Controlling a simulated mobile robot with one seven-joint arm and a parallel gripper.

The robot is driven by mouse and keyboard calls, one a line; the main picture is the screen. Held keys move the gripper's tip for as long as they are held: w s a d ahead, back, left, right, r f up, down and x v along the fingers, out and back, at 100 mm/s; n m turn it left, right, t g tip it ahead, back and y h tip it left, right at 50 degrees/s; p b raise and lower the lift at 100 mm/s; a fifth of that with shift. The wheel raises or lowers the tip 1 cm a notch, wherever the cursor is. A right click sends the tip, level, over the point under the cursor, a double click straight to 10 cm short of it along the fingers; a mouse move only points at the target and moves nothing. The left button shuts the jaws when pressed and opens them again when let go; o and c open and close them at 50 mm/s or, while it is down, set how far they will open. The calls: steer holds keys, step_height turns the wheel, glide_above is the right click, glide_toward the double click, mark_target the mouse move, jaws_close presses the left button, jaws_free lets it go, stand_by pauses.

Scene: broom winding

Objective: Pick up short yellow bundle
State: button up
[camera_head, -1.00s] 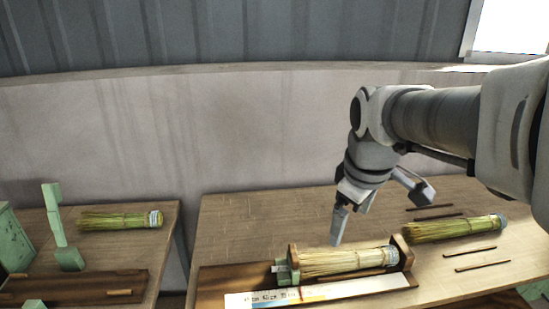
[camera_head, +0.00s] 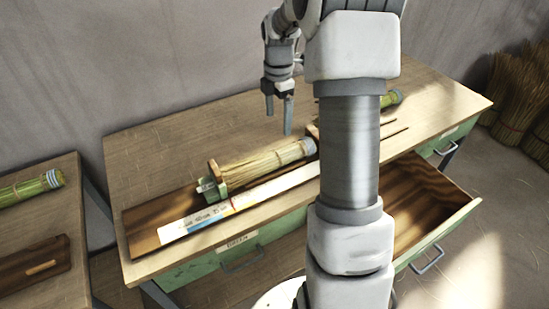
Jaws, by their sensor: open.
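A yellow straw bundle (camera_head: 262,163) with a grey band at its right end lies in a wooden cradle (camera_head: 213,171) on the workbench. My gripper (camera_head: 279,118) is open and empty, pointing down. In the picture its fingers are just above the yellow bundle's right part; they appear apart from it, but the exact height is unclear. A greener bundle (camera_head: 390,99) lies farther right on the bench, mostly hidden behind my arm. Another greenish bundle (camera_head: 30,186) lies on the left table. Which of these counts as the short one is hard to tell.
A ruler-like printed strip (camera_head: 240,201) lies along the bench's (camera_head: 150,150) front. An open drawer (camera_head: 430,195) juts out at the front right. Thin dark sticks (camera_head: 394,132) lie right of my arm. Loose straw bundles (camera_head: 515,95) stand at the far right.

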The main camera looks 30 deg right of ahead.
glide_toward(276, 153)
steer(key=f, duration=0.2)
steer(key=f+b, duration=0.1)
steer(key=f, duration=0.2)
steer(key=shift+s+d+f, duration=0.1)
steer(key=shift+s, duration=0.1)
step_height(276, 153, down, 5)
steer(key=shift+w+f, duration=0.1)
steer(key=shift+w, duration=0.05)
steer(key=shift+c, duration=0.3)
